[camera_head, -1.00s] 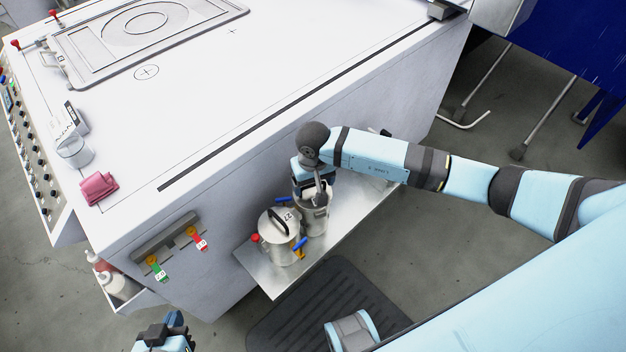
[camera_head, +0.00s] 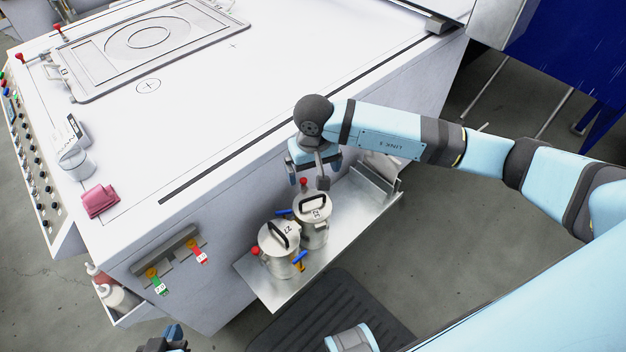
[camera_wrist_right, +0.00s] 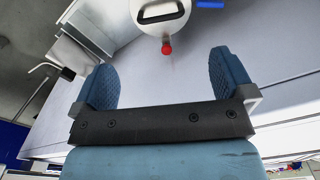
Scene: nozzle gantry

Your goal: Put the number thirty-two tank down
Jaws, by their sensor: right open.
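Two metal tanks with black lid handles stand upright side by side on a metal shelf (camera_head: 352,215). The rear tank (camera_head: 313,234) has a label that seems to read 32, though it is small; the front tank (camera_head: 278,262) has a label like 27. My right gripper (camera_head: 314,170) is open and empty, just above and behind the rear tank. In the right wrist view, a tank lid (camera_wrist_right: 178,22) with a red knob lies beyond the spread fingers (camera_wrist_right: 165,80), apart from them. My left gripper (camera_head: 165,341) is partly cut off at the bottom edge.
The white machine body (camera_head: 215,225) rises right beside the shelf. A bracket (camera_head: 372,180) stands on the shelf's far end. Red and green tags (camera_head: 160,287) hang from a rail at left. A pink cloth (camera_head: 100,201) lies on the machine top.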

